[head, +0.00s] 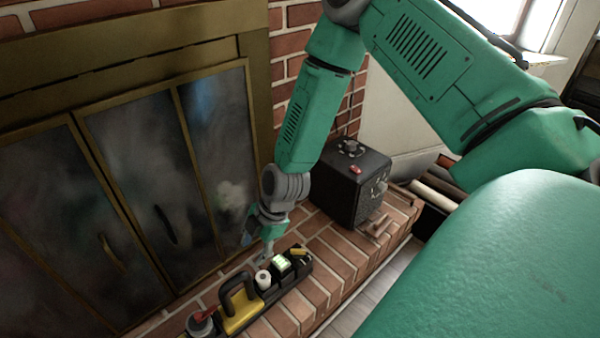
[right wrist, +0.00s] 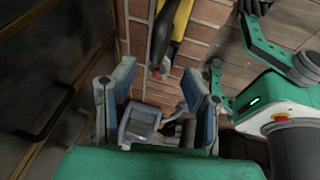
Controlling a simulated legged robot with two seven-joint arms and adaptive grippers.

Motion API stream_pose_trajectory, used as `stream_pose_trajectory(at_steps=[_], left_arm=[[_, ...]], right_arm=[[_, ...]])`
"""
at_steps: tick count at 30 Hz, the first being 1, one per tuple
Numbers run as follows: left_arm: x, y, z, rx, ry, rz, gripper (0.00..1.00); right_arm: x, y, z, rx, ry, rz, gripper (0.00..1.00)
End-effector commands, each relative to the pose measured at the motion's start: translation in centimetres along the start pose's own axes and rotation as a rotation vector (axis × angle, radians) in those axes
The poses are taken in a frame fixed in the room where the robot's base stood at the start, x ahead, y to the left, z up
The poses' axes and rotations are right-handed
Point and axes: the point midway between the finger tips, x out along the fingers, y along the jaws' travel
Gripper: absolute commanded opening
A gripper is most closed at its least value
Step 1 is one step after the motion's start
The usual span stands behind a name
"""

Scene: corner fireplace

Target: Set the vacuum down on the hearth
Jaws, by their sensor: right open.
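The yellow and black vacuum (head: 240,314), with a looped black handle, appears to rest on the brick hearth (head: 342,252). A long yellow and black thing in the right wrist view (right wrist: 181,20) looks like the same vacuum. My right gripper (head: 266,249) points down just above the far end of the row of things by the vacuum. In the right wrist view its two fingers (right wrist: 155,97) are spread apart, with no vacuum held between them. Whether a fingertip touches anything is unclear.
A white roll (head: 263,279), a green-lit device (head: 282,263) and a small yellow item (head: 299,252) sit in a line beyond the handle. A black box (head: 348,185) stands farther right on the hearth. Dark fireplace doors (head: 150,190) border the left. Bricks show bare in front.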

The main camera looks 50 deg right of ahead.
Motion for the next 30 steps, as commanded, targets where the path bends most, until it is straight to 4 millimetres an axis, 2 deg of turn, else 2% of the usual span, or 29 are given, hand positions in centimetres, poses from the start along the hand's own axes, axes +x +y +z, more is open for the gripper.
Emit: stream_pose_trajectory(at_steps=[2,5,11,15,18,21,24,30], left_arm=[[0.0,0.0,0.0,0.0,0.0,0.0,0.31],[0.0,0.0,0.0,0.0,0.0,0.0,0.31],[0.0,0.0,0.0,0.0,0.0,0.0,0.31],[0.0,0.0,0.0,0.0,0.0,0.0,0.31],[0.0,0.0,0.0,0.0,0.0,0.0,0.31],[0.0,0.0,0.0,0.0,0.0,0.0,0.31],[0.0,0.0,0.0,0.0,0.0,0.0,0.31],[0.0,0.0,0.0,0.0,0.0,0.0,0.31]], right_arm=[[0.4,-0.9,0.0,0.037,-0.011,-0.01,0.41],[1.1,-3.5,0.1,0.163,-0.047,-0.032,0.41],[2.2,-11.8,1.1,0.615,-0.187,-0.047,0.41],[1.7,-17.2,2.3,0.941,-0.283,-0.004,0.41],[0.9,-20.0,3.1,1.134,-0.332,0.042,0.41],[0.1,-21.9,3.6,1.276,-0.361,0.084,0.41],[-0.4,-22.8,3.9,1.364,-0.374,0.115,0.41],[-0.7,-23.2,4.1,1.412,-0.379,0.131,0.41]])
